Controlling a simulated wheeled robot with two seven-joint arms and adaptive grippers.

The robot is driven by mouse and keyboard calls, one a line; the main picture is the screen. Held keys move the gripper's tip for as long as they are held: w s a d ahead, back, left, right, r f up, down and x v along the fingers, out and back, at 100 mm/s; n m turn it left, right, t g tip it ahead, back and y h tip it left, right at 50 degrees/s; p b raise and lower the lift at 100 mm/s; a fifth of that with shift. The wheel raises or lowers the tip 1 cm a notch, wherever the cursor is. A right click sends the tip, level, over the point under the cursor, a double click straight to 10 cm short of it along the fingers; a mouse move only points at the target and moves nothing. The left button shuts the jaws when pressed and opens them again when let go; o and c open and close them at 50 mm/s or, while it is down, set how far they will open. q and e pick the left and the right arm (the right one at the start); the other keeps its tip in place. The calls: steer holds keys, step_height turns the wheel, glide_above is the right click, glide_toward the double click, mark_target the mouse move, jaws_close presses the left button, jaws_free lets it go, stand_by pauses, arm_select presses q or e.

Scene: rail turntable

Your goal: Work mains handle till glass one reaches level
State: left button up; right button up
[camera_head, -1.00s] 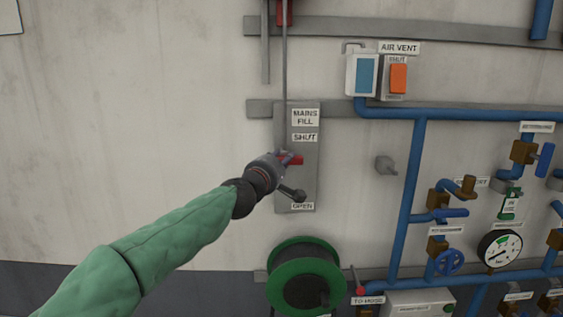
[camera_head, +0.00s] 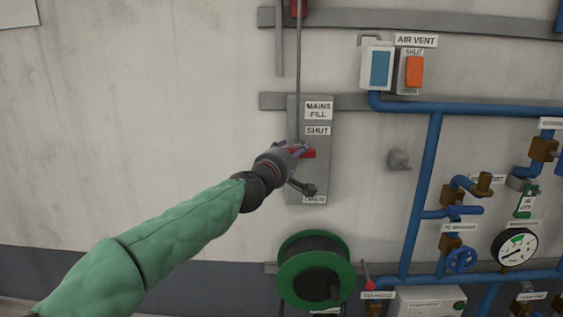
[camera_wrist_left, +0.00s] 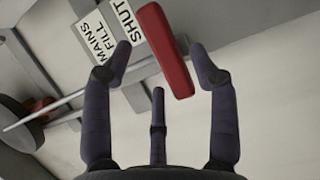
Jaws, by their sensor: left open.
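The mains fill handle is a red bar (camera_head: 303,153) on a grey plate (camera_head: 318,182) labelled MAINS FILL, with SHUT above and OPEN below. It sits just under the SHUT label. My left gripper (camera_head: 292,152) is at the handle and partly covers it. In the left wrist view the red bar (camera_wrist_left: 165,50) lies between the spread fingers of the open left gripper (camera_wrist_left: 165,65), with visible gaps on both sides. A blue-windowed box (camera_head: 377,66) stands beside the air vent switch; I cannot tell whether it is glass one. My right gripper is not in view.
A green hose reel (camera_head: 315,270) is below the plate. Blue pipes (camera_head: 421,190), brass valves and a pressure gauge (camera_head: 514,247) crowd the right side. A grey knob (camera_head: 398,160) sticks out right of the plate.

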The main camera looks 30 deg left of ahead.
arm_select(q)
steer(key=s+d, duration=0.1)
steer(key=s, duration=0.9)
steer(key=shift+s+d, duration=0.35)
steer(key=shift+d, duration=0.05)
steer(key=shift+r, duration=0.1)
